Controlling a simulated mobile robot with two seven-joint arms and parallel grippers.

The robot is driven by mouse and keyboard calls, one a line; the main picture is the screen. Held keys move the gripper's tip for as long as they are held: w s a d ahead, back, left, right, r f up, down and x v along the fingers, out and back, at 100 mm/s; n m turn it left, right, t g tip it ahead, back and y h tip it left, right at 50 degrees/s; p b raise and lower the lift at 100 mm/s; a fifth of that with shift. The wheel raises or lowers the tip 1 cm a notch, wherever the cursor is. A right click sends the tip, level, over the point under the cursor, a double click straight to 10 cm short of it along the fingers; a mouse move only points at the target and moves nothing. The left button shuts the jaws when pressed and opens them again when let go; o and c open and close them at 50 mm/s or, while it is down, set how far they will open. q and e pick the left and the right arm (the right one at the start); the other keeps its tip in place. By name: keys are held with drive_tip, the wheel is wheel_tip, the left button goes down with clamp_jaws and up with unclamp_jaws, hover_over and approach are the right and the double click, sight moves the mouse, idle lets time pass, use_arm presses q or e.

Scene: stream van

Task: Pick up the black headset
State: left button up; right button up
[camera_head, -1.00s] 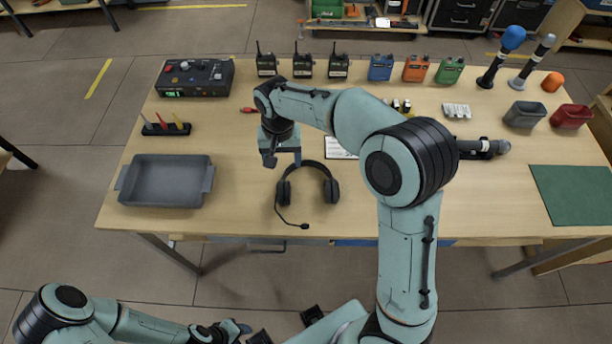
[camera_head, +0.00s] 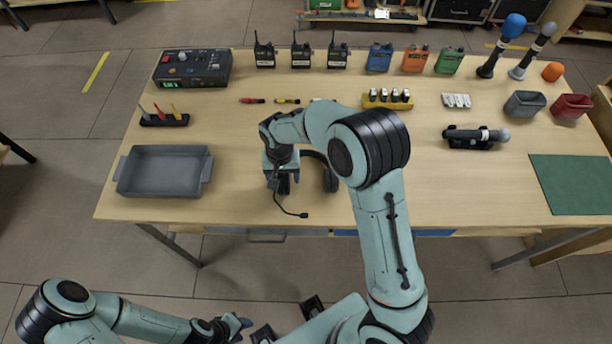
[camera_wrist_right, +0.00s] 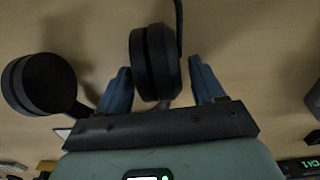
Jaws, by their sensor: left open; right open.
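The black headset (camera_head: 331,178) lies on the wooden table near its front edge, with its thin mic boom pointing to the front. My right gripper (camera_head: 282,182) is over its left ear cup and hides part of the headband. In the right wrist view, one ear cup (camera_wrist_right: 155,62) sits between the two blue fingers of my open right gripper (camera_wrist_right: 162,88). The other ear cup (camera_wrist_right: 42,84) is outside the fingers, to the left. I cannot tell whether the fingers touch the cup. My left gripper (camera_head: 240,328) is low at the front, away from the table, open and empty.
A grey tray (camera_head: 163,192) stands left of the headset. A black tool holder (camera_head: 163,120), a control box (camera_head: 192,68) and several radios (camera_head: 301,52) are further back. A microphone (camera_head: 475,136) and green mat (camera_head: 580,184) are at the right. The table between tray and headset is clear.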

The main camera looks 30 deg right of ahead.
drive_tip(key=c, duration=1.2)
drive_tip(key=shift+o, duration=0.2)
